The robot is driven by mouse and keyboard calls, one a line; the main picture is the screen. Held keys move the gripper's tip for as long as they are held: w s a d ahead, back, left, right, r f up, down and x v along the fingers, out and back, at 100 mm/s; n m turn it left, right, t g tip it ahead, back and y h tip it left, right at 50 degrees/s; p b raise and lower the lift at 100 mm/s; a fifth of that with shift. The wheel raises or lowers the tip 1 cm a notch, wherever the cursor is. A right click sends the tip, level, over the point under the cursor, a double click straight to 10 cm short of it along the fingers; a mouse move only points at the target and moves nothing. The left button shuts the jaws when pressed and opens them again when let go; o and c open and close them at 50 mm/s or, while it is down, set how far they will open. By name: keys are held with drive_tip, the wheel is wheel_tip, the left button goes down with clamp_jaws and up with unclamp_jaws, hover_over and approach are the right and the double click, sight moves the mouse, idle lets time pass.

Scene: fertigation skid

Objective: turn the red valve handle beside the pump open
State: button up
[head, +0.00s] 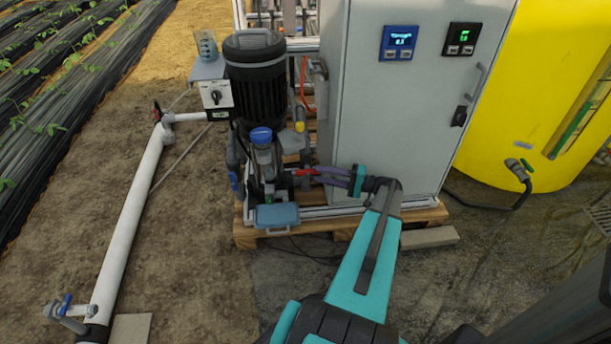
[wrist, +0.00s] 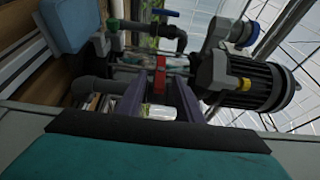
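The red valve handle (head: 306,172) sits low on the skid, to the right of and below the pump's black motor (head: 256,85). My gripper (head: 319,174) reaches it from the right, with its purple fingers pointing left at the handle. In the wrist view the red handle (wrist: 160,75) shows upright between the tips of my gripper (wrist: 160,84), with a gap seen on each side. The fingers are open. The motor (wrist: 245,80) lies to the right there. The valve body behind the handle is mostly hidden.
A grey cabinet (head: 400,100) stands close behind and above my gripper. A blue-capped housing (head: 262,150) and a blue-grey box (head: 277,216) are left of the handle. The wooden pallet (head: 245,237) edges the skid. A yellow tank (head: 520,120) stands right; a white pipe (head: 130,220) runs left.

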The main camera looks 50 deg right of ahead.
sight(313, 173)
drive_tip(key=shift+b+x, duration=0.55)
drive_tip(key=shift+x, duration=2.5)
